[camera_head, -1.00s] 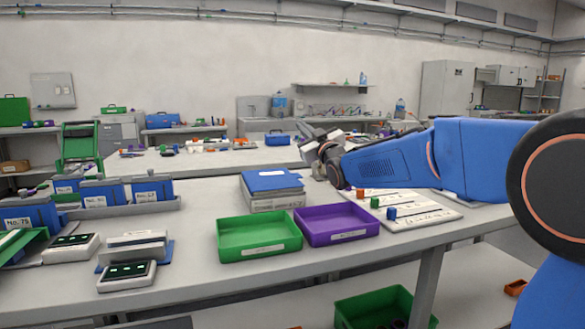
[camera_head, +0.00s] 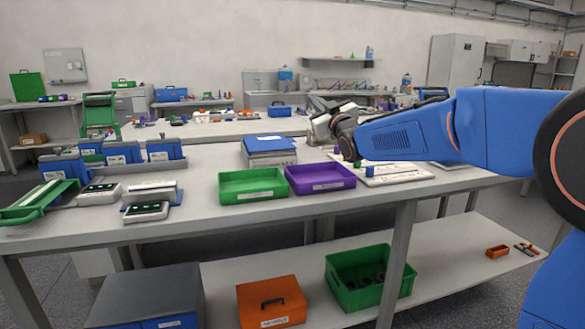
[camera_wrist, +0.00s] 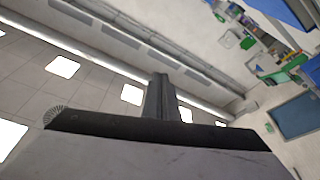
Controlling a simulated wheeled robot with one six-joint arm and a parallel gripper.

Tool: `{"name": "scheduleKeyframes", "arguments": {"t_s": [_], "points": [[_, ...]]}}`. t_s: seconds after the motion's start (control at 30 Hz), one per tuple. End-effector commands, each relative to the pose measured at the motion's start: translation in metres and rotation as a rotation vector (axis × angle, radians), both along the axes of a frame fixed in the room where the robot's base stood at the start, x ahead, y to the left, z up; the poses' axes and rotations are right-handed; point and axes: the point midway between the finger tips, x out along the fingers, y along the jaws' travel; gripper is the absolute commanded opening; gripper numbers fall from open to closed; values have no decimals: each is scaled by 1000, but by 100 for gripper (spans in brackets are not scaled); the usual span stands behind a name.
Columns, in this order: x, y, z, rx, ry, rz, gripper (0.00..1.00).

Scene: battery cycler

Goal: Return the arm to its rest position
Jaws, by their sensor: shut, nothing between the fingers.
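My blue arm (camera_head: 400,138) reaches in from the right in the head view, over the bench. My gripper (camera_head: 322,105) is at its left end, raised above the back of the bench, beyond the purple tray. In the wrist view the gripper's fingers (camera_wrist: 160,97) are together with nothing between them. They point up toward the ceiling and wall, and they touch nothing.
On the bench (camera_head: 240,214) are a green tray (camera_head: 253,196), a purple tray (camera_head: 320,188), a blue-topped stack (camera_head: 270,144), and white devices (camera_head: 146,212) at the left. The lower shelf holds a green crate (camera_head: 362,292) and an orange box (camera_head: 272,318).

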Motion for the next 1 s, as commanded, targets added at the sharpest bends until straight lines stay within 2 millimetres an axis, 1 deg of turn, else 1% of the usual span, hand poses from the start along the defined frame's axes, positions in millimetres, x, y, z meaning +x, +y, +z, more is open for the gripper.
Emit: {"name": "scheduleKeyframes", "arguments": {"t_s": [0.27, 0.37, 0.47, 0.57, 0.67, 0.77, 0.8, 0.87, 0.9, 0.97, 1.0], "points": [[-17, -23, -14, -5, 90, -42, 0], [-26, -35, -21, -6, 135, -63, 0], [-39, -48, -31, -7, 190, -87, 0], [-56, -65, -45, -9, 259, -117, 0], [-82, -87, -64, -7, 352, -157, 0], [-117, -112, -90, -3, 466, -203, 0], [-131, -121, -101, 1, 512, -221, 0], [-155, -134, -119, 3, 583, -247, 0], [-171, -143, -131, 6, 628, -264, 0], [-196, -155, -149, 12, 699, -290, 0], [-214, -162, -162, 16, 744, -306, 0]]}}
